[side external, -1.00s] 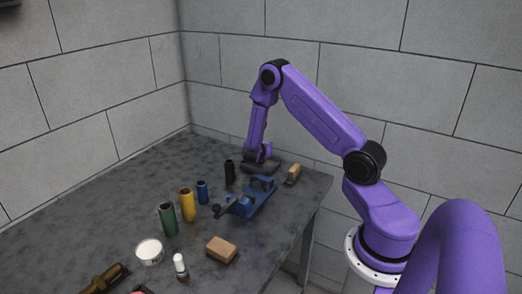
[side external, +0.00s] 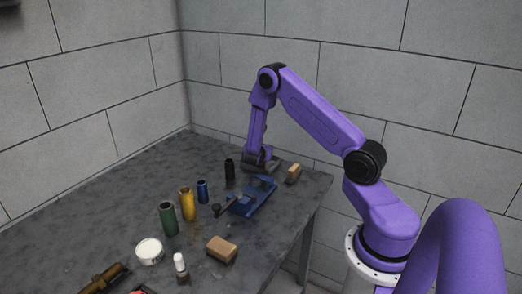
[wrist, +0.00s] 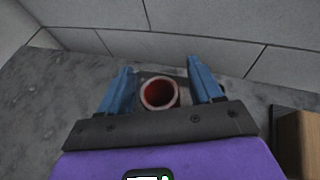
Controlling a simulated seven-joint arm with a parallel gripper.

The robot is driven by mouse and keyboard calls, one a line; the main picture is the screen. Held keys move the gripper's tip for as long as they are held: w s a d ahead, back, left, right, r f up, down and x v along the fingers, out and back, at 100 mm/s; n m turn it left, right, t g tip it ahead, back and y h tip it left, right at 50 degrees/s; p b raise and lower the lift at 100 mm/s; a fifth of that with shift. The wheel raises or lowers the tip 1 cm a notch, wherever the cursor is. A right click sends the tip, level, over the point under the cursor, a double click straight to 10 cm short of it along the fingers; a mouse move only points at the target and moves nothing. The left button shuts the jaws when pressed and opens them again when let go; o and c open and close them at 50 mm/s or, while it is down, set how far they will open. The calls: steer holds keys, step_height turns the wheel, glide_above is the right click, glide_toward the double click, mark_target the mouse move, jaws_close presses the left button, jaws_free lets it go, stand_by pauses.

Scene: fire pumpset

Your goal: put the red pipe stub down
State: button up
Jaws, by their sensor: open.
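The red pipe stub (wrist: 159,94) shows in the wrist view as a round open tube seen from above, red inside with a paler rim. It appears upright between the two blue fingers of my gripper (wrist: 160,66). The fingers are open, with a visible gap on each side of the stub. In the side view my gripper (side external: 261,164) is low over the far right part of the table, just behind the blue vise-like fixture (side external: 251,198). The stub cannot be made out there. Its contact with the surface below is hidden.
A wooden block (side external: 293,173) lies right of my gripper; black (side external: 230,170), blue (side external: 202,191), yellow (side external: 187,204) and green (side external: 168,218) cylinders stand to the left. A tan block (side external: 221,249), a white-topped round container (side external: 149,251) and a small white-capped bottle (side external: 180,265) are nearer the front.

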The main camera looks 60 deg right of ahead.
steer(key=s+a+r+m, duration=0.1)
steer(key=s+a+r, duration=0.2)
steer(key=a, duration=0.3)
steer(key=s+a+r+m+g+y, duration=0.1)
steer(key=s+a+r+m, duration=0.15)
steer(key=a, duration=0.25)
steer(key=s+a+r+m, duration=0.1)
steer(key=s+a+r, duration=0.25)
steer(key=a, duration=0.25)
steer(key=s+a+r+m+g+y, duration=0.2)
steer(key=s+a+y, duration=0.4)
steer(key=s+a, duration=0.3)
steer(key=s+a+r+m+g+y, duration=0.2)
steer(key=s+a+y, duration=0.4)
steer(key=s+a, duration=0.4)
steer(key=s+r+m, duration=0.1)
steer(key=s, duration=0.4)
steer(key=shift+a+r, duration=0.2)
steer(key=shift+r, duration=0.15)
